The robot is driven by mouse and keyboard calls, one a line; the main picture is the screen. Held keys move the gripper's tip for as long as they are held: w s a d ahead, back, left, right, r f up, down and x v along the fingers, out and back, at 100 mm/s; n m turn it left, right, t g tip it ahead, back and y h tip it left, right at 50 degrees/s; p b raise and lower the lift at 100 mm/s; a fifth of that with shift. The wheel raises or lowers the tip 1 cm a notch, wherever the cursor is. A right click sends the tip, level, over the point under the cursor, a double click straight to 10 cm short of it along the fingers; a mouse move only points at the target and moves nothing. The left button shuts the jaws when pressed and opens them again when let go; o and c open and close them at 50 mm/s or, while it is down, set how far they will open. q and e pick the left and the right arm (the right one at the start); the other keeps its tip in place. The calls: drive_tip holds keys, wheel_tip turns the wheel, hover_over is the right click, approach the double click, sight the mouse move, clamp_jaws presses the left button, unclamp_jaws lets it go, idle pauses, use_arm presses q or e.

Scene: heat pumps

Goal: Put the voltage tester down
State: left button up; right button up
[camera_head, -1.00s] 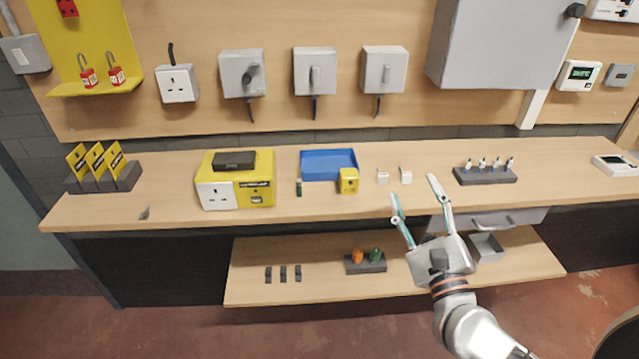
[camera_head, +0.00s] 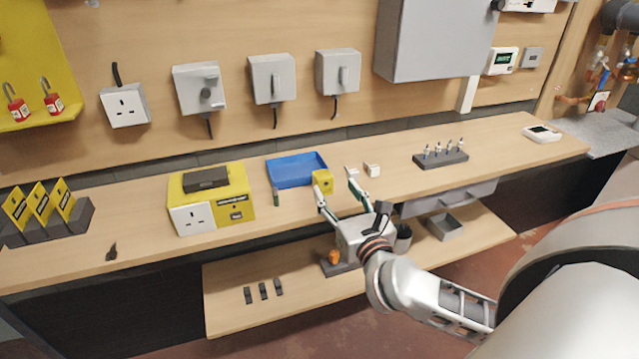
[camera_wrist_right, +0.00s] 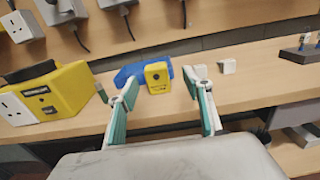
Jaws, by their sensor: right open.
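A small yellow device (camera_head: 322,181) with a dark round spot stands upright on the bench, in front of the blue tray (camera_head: 297,168). It looks like the voltage tester, but I cannot tell for certain. My right gripper (camera_head: 336,188) is open and empty at the bench's front edge, close to the device. In the right wrist view, the yellow device (camera_wrist_right: 158,78) appears between the spread fingers (camera_wrist_right: 160,82), beyond their tips, with no visible grip on it. My left gripper is not in view.
A yellow socket box (camera_head: 212,200) with a dark item on top stands left of the tray. A small dark green cylinder (camera_head: 276,196) and white cubes (camera_head: 372,169) are nearby. A rack (camera_head: 440,160) stands farther right. The lower shelf (camera_head: 225,310) juts out below.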

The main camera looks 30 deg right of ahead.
drive_tip(key=x, duration=0.3)
drive_tip(key=a+x, duration=0.1)
drive_tip(key=x, duration=0.1)
drive_tip(key=shift+w+d+f, duration=0.15)
drive_tip(key=shift+w+f, duration=0.2)
drive_tip(key=shift+w, duration=0.15)
drive_tip(key=c, duration=1.3)
drive_tip(key=shift+r, duration=0.1)
wheel_tip(320, 180, up, 20)
drive_tip(key=p, duration=0.5)
drive_tip(key=n+y, duration=0.1)
drive_tip(key=y, duration=0.1)
hover_over(326, 183)
drive_tip(key=s+a, duration=0.5)
drive_tip(key=a, duration=0.1)
wheel_tip(326, 183, down, 11)
drive_tip(key=s+a+f+n+y, duration=0.1)
drive_tip(key=s+a+f, duration=0.2)
drive_tip(key=s+a+f+y, duration=0.1)
drive_tip(key=s+a+f, duration=0.2)
drive_tip(key=s+f, duration=0.1)
drive_tip(key=shift+s+a+n+t, duration=0.1)
drive_tip(key=shift+a+n+t, duration=0.2)
drive_tip(key=shift+n, duration=0.1)
